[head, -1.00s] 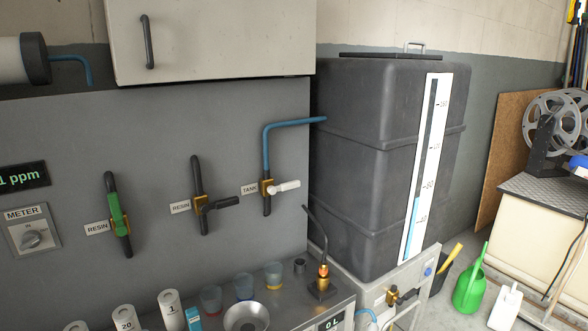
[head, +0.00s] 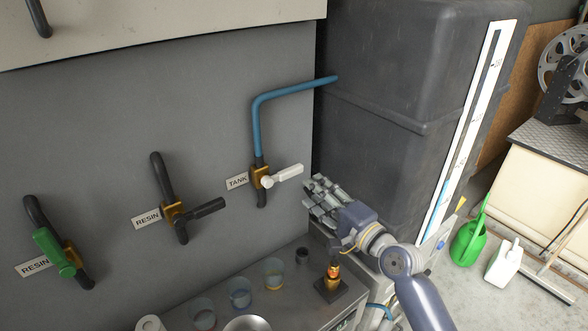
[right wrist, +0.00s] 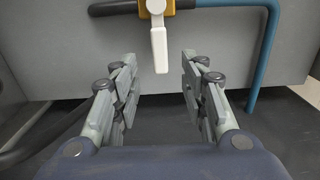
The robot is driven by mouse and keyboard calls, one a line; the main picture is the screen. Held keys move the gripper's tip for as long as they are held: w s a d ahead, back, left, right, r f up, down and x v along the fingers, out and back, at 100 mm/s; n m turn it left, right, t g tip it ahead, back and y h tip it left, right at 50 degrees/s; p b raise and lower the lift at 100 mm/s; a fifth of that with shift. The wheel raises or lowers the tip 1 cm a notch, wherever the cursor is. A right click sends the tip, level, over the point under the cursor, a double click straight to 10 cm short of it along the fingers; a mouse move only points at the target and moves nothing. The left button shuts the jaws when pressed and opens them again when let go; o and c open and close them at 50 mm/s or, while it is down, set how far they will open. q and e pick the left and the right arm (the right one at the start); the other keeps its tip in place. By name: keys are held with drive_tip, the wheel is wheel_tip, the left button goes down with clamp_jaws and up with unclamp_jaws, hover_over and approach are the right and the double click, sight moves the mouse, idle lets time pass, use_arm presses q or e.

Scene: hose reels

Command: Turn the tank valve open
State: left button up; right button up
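The tank valve has a brass body (head: 259,176) on a blue pipe (head: 257,120), beside a TANK label (head: 237,182). Its white handle (head: 286,175) points right, across the vertical pipe. My right gripper (head: 313,201) is just right of and below the handle's end, in front of the black tank, not touching the handle. In the right wrist view the gripper (right wrist: 158,95) is open and empty. The white handle (right wrist: 159,48) points down between and beyond its fingers there. My left gripper is not in view.
Two RESIN valves, one with a black handle (head: 207,208) and one with a green handle (head: 52,252), are to the left. Below are several cups (head: 239,292) and a brass burner-like fitting (head: 333,272) on the counter. The black tank (head: 400,60) stands behind my gripper.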

sight(293, 174)
drive_tip(key=x, duration=0.5)
drive_tip(key=shift+r+p, duration=0.1)
drive_tip(key=shift+p, duration=0.2)
drive_tip(key=x, duration=0.3)
drive_tip(key=shift+w+a, duration=0.2)
drive_tip(key=shift+w, duration=0.1)
drive_tip(key=shift+w+a, duration=0.1)
drive_tip(key=shift+w, duration=0.05)
drive_tip(key=shift+c, duration=0.6)
clamp_jaws()
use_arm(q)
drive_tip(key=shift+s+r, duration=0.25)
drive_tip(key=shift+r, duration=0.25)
